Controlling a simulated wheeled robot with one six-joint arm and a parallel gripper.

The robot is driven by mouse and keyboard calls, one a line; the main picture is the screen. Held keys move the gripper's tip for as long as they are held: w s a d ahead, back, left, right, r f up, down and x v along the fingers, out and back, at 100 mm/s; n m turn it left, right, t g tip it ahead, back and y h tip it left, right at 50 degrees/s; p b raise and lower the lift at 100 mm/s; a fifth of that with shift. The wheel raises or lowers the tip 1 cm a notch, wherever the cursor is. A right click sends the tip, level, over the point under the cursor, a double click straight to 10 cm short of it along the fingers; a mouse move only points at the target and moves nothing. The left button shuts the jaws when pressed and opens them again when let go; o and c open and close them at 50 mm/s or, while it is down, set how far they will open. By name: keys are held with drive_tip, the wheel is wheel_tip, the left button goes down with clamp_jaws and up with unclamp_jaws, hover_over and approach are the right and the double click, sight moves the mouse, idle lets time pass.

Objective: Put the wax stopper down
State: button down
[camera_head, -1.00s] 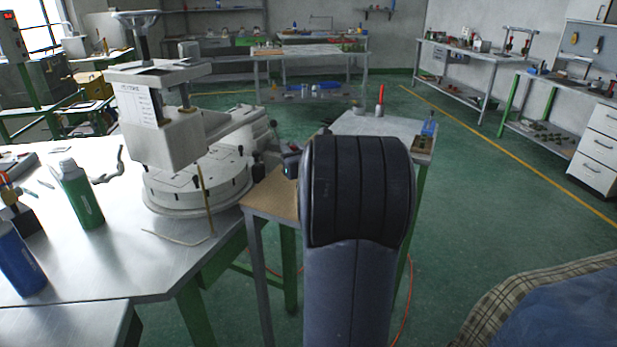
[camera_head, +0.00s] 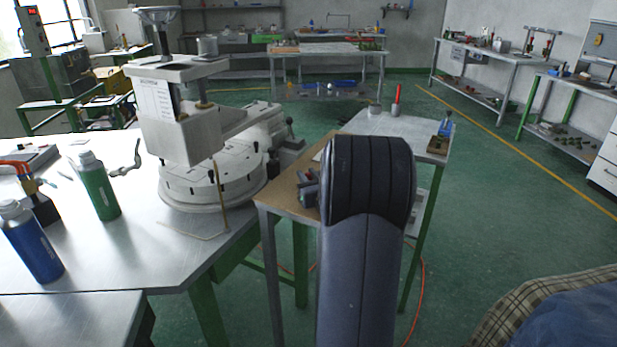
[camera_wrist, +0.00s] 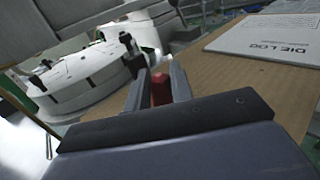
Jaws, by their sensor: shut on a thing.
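My gripper (camera_wrist: 160,82) shows in the wrist view, shut on a small red piece (camera_wrist: 160,92), which I take to be the wax stopper. Only part of the piece shows between the two fingers. It is held over or near the brown wooden tabletop (camera_wrist: 226,82); I cannot tell whether it touches. In the head view my own arm hides most of the gripper and all of the stopper. The same brown tabletop (camera_head: 287,192) shows there, left of my arm.
The white injection machine with its round base (camera_head: 212,187) stands close on the left. A booklet marked DIE LOG (camera_wrist: 275,37) lies on the tabletop. A green bottle (camera_head: 99,188) and a blue bottle (camera_head: 30,243) stand on the metal table. A red upright object (camera_head: 396,95) stands on the bench beyond.

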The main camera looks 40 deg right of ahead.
drive_tip(key=shift+f, duration=0.15)
drive_tip(key=c, duration=1.2)
unclamp_jaws()
drive_tip(key=shift+c, duration=0.2)
drive_tip(key=shift+r+p, duration=0.3)
drive_tip(key=shift+p, duration=0.05)
drive_tip(key=b+v, duration=0.2)
drive_tip(key=v, duration=1)
drive_tip(key=shift+f, duration=0.1)
